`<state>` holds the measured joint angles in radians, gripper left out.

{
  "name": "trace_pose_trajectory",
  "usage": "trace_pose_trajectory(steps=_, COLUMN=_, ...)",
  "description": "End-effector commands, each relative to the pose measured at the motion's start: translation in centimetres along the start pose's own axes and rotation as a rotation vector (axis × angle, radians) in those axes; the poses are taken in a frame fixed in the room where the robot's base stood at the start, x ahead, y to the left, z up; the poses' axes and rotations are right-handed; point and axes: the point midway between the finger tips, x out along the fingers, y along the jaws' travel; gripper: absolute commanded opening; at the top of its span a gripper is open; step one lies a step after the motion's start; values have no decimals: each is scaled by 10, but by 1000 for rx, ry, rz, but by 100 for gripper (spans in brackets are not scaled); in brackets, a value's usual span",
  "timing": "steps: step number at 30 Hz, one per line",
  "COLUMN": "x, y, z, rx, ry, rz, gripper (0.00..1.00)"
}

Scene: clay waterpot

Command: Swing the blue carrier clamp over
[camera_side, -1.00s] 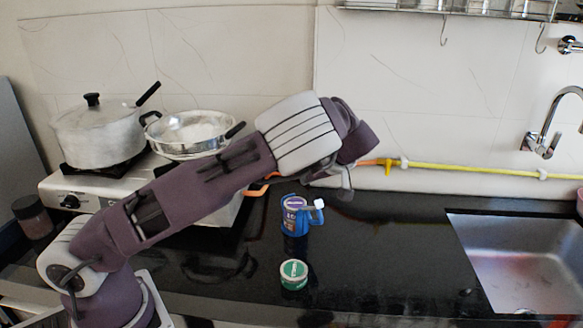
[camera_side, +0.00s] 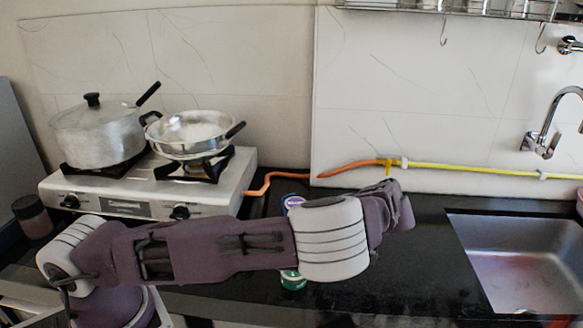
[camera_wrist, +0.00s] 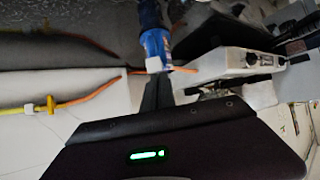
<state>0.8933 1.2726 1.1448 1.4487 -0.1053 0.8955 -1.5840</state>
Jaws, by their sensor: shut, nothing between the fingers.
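The blue carrier clamp (camera_wrist: 155,43) shows at the top middle of the wrist view, with a white block (camera_wrist: 154,64) at its near end. In the side view my arm covers nearly all of it; only the purple top of the can (camera_side: 293,201) that it holds shows above the arm. My gripper (camera_wrist: 157,82) is shut and empty, its dark fingers pointing at the white block. The fingertips look very close to the block; I cannot tell whether they touch it.
A green tin (camera_side: 293,281) shows just below my arm on the black counter. The stove (camera_side: 120,205) with a pot (camera_side: 98,135) and a pan (camera_side: 190,135) stands at the back left. An orange-yellow hose (camera_side: 460,169) runs along the wall. The sink (camera_side: 520,265) is at the right.

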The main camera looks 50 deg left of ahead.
Motion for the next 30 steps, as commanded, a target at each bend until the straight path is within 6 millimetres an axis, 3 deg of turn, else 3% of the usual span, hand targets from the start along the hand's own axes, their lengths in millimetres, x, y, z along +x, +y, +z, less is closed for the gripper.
trace_pose_trajectory(steps=12, x=3, y=0, z=16, rx=0, ry=-1, rz=-1, gripper=0)
trace_pose_trajectory(steps=30, x=1, y=0, z=13, rx=0, ry=-2, rz=0, gripper=0)
